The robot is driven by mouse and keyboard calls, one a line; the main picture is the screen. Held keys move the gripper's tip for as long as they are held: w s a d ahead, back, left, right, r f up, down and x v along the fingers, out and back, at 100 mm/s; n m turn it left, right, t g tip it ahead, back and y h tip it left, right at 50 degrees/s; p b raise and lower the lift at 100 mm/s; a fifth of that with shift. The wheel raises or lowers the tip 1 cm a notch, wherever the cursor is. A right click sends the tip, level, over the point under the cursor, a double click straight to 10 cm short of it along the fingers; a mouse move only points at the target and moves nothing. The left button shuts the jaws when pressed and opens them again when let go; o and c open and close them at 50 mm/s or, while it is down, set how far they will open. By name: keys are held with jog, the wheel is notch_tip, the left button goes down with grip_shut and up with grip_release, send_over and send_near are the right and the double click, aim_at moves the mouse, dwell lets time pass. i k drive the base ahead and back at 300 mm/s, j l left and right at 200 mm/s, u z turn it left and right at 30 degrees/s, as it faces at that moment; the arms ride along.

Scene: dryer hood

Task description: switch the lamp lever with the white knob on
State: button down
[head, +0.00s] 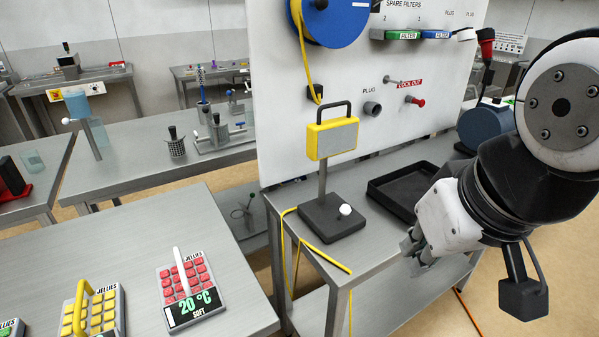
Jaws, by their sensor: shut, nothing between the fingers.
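A yellow-framed lamp (332,138) with a grey face and a dark handle stands on a grey post above a dark square base (333,217). A white knob (345,210) shows on the base's top, near its right front side. The lever's shaft under the knob is too small to make out, and I cannot tell from the lamp face whether it is lit. My gripper (413,250) is to the right of the base and a little lower in the picture, apart from the knob. Its fingers are together and hold nothing.
The lamp stands on a metal table (385,240) near its left end. A black tray (400,190) lies behind, between lamp and my arm. A yellow cable (325,257) hangs over the table edge. A white panel (285,120) rises behind. Another table (130,235) holds jelly trays at left.

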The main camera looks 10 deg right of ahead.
aim_at(346, 210)
jog(key=k+j+z, duration=0.5)
jog(key=k+j, duration=0.3)
